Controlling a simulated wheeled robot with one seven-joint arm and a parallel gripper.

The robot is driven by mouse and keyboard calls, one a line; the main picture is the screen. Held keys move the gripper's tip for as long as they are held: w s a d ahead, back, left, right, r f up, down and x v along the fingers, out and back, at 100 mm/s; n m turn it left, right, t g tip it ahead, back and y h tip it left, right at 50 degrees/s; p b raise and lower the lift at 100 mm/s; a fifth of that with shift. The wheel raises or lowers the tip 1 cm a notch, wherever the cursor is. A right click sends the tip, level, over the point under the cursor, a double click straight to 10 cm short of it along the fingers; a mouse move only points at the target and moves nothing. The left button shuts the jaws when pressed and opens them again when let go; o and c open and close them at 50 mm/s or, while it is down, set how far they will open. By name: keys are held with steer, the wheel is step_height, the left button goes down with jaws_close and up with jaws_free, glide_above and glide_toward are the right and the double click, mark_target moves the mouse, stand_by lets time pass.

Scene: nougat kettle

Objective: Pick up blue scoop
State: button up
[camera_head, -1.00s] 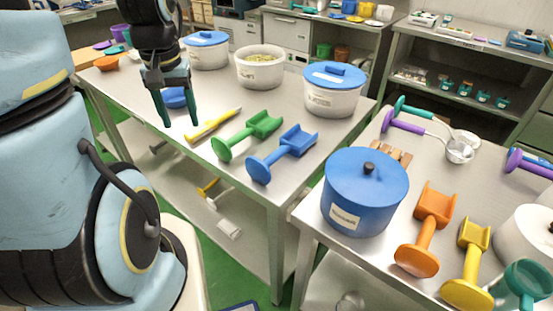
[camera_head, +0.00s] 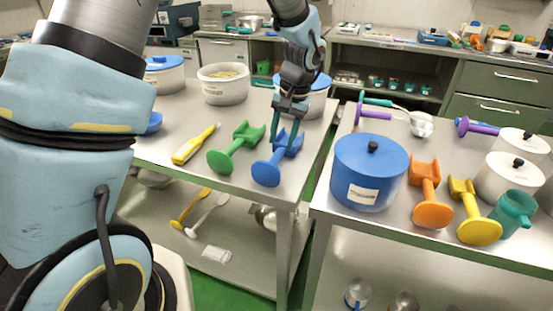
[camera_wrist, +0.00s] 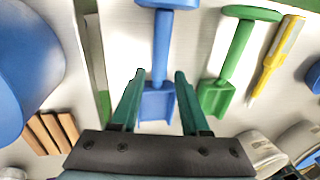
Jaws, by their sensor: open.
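The blue scoop (camera_head: 269,171) lies on the left metal table near its right front corner, with its round end toward the front edge. My gripper (camera_head: 284,142) is open and points down over the scoop's far, trough-shaped end. In the wrist view, the blue scoop (camera_wrist: 160,62) runs up the picture, and its trough sits between the two green fingers of my gripper (camera_wrist: 158,82). The fingers look apart from it on both sides. I cannot tell how high the fingertips are above the table.
A green scoop (camera_head: 221,160) lies just left of the blue one, then a yellow tool (camera_head: 196,144). A white bucket with a blue lid (camera_head: 316,103) stands behind my gripper. A blue pot (camera_head: 366,180) stands on the right table across a narrow gap.

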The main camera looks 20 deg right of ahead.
mark_target(278, 153)
steer(key=shift+w+a+f+p, duration=0.15)
steer(key=shift+f+p, duration=0.25)
steer(key=shift+f, duration=0.7)
steer(key=shift+a+f+p, duration=0.25)
steer(key=shift+f+p, duration=0.2)
steer(key=shift+f, duration=0.6)
steer(key=shift+w+a+f+p, duration=0.15)
steer(key=shift+f+p, duration=0.25)
steer(key=shift+f, duration=0.7)
steer(key=shift+c, duration=0.4)
jaws_close()
